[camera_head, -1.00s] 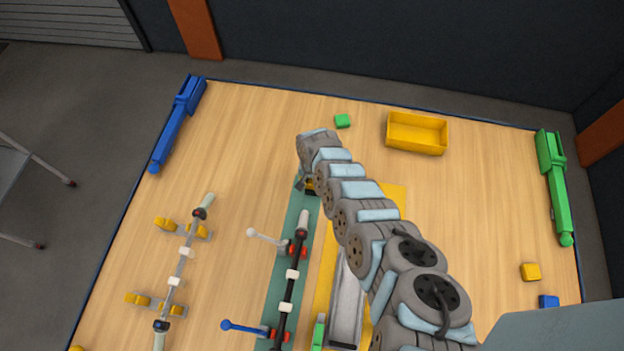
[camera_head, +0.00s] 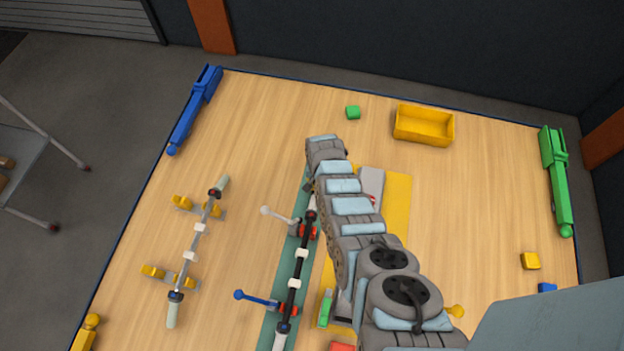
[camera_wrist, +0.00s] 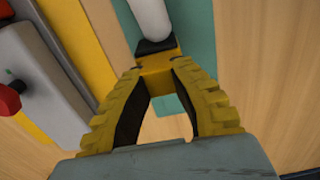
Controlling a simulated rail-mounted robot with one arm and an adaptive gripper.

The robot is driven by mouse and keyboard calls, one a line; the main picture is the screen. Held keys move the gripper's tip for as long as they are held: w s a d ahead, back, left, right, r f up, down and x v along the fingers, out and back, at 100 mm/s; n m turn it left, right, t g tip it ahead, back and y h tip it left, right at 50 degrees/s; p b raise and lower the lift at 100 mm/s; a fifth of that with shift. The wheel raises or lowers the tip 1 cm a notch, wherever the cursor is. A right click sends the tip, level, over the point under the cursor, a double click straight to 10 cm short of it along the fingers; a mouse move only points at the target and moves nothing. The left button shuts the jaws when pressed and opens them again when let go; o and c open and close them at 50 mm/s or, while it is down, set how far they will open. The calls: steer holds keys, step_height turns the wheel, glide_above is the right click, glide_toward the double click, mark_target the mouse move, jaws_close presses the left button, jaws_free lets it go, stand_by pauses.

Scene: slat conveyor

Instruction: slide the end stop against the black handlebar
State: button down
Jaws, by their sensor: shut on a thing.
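The end stop (camera_wrist: 156,76) is a yellow block with a black face. My gripper (camera_wrist: 158,84), with yellow ribbed fingers and black pads, is shut on it in the wrist view. The block's black face is at the white end grip (camera_wrist: 148,18) of the handlebar; I cannot tell whether they touch. In the head view the black handlebar (camera_head: 298,268), with white collars and pale end grips, lies along a green strip (camera_head: 268,322). My arm hides the gripper and most of the end stop there.
A white lever (camera_head: 280,215) and a blue lever (camera_head: 262,300) with red clamps stick out left of the handlebar. A silver handlebar (camera_head: 201,228) rests on yellow supports farther left. A yellow panel (camera_head: 397,205) lies right. A yellow bin (camera_head: 424,126) stands at the back.

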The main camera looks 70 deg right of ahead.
steer(key=shift+a+f, duration=0.15)
steer(key=shift+a, duration=0.1)
steer(key=c, duration=1.2)
jaws_free()
steer(key=shift+a, duration=0.1)
steer(key=o, duration=0.3)
steer(key=shift+a+f, duration=0.1)
steer(key=shift+a, duration=0.1)
steer(key=shift+d, duration=0.25)
steer(key=shift+r, duration=0.25)
steer(key=shift+d+r, duration=0.15)
steer(key=shift+r, duration=5.75)
